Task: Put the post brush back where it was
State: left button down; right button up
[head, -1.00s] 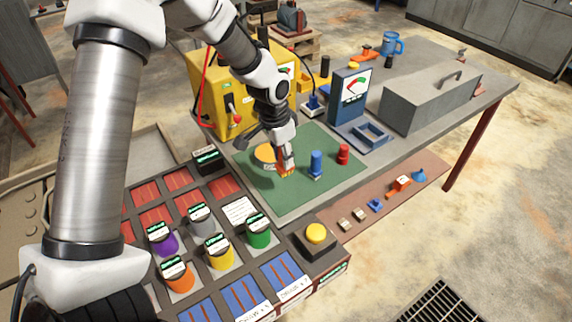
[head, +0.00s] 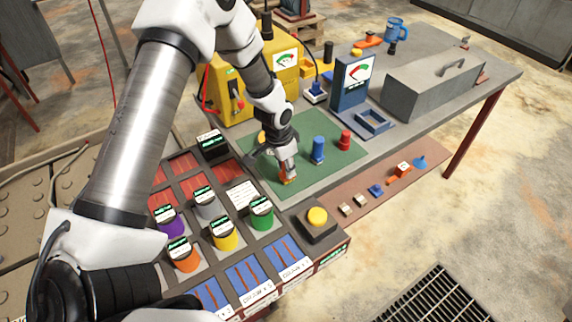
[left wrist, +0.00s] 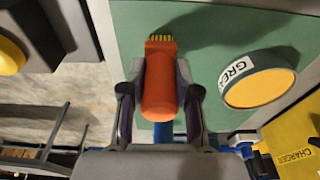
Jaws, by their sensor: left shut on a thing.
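The post brush (left wrist: 161,85) has an orange handle and short yellow bristles. My left gripper (left wrist: 160,100) is shut on its handle, with a finger on each side, in the left wrist view. In the head view the left gripper (head: 286,160) and the brush (head: 288,177) are over the green mat (head: 340,171), left of a blue cylinder (head: 318,149). I cannot tell whether the brush touches the mat. My right gripper is not in view.
A red cylinder (head: 345,140) is on the mat. A rack of coloured pots (head: 224,234) and a yellow button (head: 317,216) lie in front. A yellow charger (head: 238,90) stands behind.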

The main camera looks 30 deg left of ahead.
pick_arm(q)
jog(key=c, duration=0.8)
grip_release()
jog(key=shift+w, duration=0.1)
jog(key=shift+c, duration=0.2)
jog(key=shift+a+f, duration=0.1)
jog(key=shift+r, duration=0.25)
notch_tip(320, 180, up, 12)
jog(key=s+b, duration=0.1)
jog(key=shift+s+a+b, duration=0.35)
jog(key=shift+b, duration=0.05)
